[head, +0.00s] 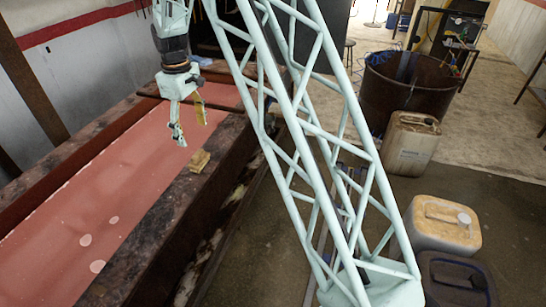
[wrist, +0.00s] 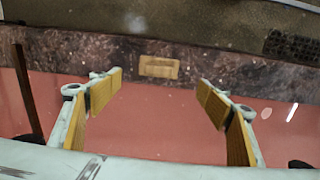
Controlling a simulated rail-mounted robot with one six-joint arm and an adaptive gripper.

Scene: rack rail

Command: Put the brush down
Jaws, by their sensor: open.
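The brush looks like a small tan wooden block. It lies on the dark, worn ledge (head: 150,235) of the red trough, and also shows near the top middle of the wrist view (wrist: 159,67). In the head view the brush (head: 200,161) is just below and slightly right of my fingertips. My gripper (head: 191,128) is open and empty, pointing down above the trough. In the wrist view my gripper (wrist: 160,82) has its yellow-padded fingers spread wide, one each side of the brush's line, with the brush beyond the tips and apart from them.
The red trough surface (head: 95,220) has a few pale round spots. A brown container (head: 408,142), a yellowish container (head: 443,226) and a dark blue one (head: 455,280) stand on the floor to the right. A large dark barrel (head: 405,90) stands behind them.

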